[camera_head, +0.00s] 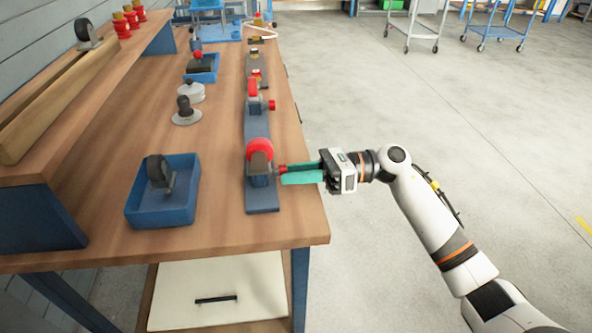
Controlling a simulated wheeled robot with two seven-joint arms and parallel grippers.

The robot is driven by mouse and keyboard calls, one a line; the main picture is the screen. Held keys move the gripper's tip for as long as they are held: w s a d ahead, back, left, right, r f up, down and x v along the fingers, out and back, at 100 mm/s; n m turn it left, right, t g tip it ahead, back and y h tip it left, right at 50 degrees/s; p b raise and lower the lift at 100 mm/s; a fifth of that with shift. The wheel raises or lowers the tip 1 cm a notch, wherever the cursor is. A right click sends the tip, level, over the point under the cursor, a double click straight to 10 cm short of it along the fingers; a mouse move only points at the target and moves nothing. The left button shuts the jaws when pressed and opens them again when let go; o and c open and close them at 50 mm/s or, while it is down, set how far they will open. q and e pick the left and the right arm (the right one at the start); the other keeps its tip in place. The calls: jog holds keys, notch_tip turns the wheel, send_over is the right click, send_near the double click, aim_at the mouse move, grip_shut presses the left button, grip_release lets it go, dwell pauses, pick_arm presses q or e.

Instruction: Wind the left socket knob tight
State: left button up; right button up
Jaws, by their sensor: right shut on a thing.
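A long grey fixture (262,200) lies along the right side of the bench. At its near end stands a socket block (261,178) with a round red part (260,149) on top. A small red knob (282,168) sticks out from the block's right side. My right gripper (287,173), with teal fingers, reaches in from the right and is shut on this knob; its fingers partly cover it. A second socket (252,102) farther along has its own red knob (271,104) on the right side. My left gripper is not in view.
A blue tray (133,217) holding a dark caster stands left of the fixture. Behind it are a dark-topped part on a round base (187,117), and a smaller blue bin (214,73). A raised wooden shelf (50,165) runs along the left.

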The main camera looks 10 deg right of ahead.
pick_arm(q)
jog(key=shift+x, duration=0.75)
pick_arm(e)
jog(key=shift+m, duration=0.7)
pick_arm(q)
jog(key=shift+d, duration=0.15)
pick_arm(e)
jog(key=o, duration=1)
pick_arm(q)
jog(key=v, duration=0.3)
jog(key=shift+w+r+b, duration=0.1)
jog(key=shift+b, duration=0.2)
pick_arm(e)
jog(key=d, duration=1.2)
